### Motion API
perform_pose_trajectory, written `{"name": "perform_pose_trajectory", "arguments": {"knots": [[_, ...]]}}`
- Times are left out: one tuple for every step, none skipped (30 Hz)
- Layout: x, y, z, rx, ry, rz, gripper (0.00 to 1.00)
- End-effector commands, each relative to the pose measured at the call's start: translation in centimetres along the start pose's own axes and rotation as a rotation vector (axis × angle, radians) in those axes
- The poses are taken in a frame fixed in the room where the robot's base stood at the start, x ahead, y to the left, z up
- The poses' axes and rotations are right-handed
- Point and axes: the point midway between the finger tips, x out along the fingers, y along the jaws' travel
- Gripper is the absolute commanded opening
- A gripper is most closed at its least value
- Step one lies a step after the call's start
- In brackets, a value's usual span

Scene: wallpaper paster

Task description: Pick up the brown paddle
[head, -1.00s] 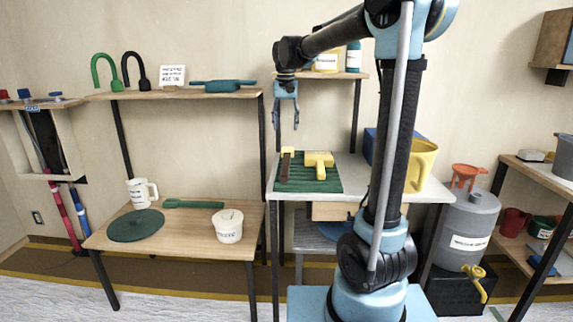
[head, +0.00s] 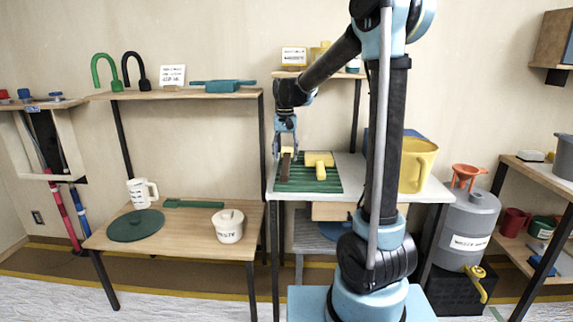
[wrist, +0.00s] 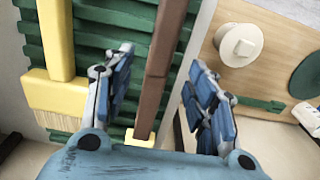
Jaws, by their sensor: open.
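The brown paddle (head: 286,170) is a long brown bar with a yellow end, lying on a green ribbed mat (head: 330,186) on the white table. In the wrist view its brown bar (wrist: 165,50) runs down between my two fingers to the yellow end (wrist: 140,138). My gripper (head: 285,155) is open and points down over it; in the wrist view the fingers (wrist: 155,75) stand apart on either side of the bar. I cannot tell the exact height left between fingertips and bar. My fingers partly hide the paddle's far end in the head view.
A yellow brush (head: 320,163) lies on the mat right beside the paddle. A yellow jug (head: 416,165) stands at the table's right. The lower wooden table (head: 190,238) at left holds a white lidded pot (head: 228,227) and a green disc (head: 135,226).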

Motion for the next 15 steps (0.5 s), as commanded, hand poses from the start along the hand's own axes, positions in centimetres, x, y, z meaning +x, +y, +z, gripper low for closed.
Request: {"name": "perform_pose_trajectory", "arguments": {"knots": [[0.5,0.0,0.0,0.0,0.0,0.0,0.52],[0.8,0.0,0.0,0.0,0.0,0.0,0.52],[1.3,0.0,0.0,0.0,0.0,0.0,0.52],[1.7,-0.1,-0.1,0.0,0.0,0.0,0.52],[2.2,-0.1,-0.1,0.0,0.0,0.0,0.52],[2.7,-0.1,-0.1,0.0,0.0,0.0,0.52],[3.1,-0.1,-0.1,0.0,0.0,0.0,0.52],[3.5,-0.1,-0.1,0.0,0.0,0.0,0.52],[3.9,-0.1,-0.1,0.0,0.0,0.0,0.52],[4.2,-0.1,-0.1,0.0,0.0,0.0,0.52],[4.4,-0.1,-0.1,0.0,0.0,0.0,0.52],[4.6,-0.1,-0.1,0.0,0.0,0.0,0.52],[4.8,-0.1,-0.1,0.0,0.0,0.0,0.52],[4.8,-0.1,-0.1,0.0,0.0,0.0,0.52],[4.9,-0.1,-0.1,0.0,0.0,0.0,0.52]]}}
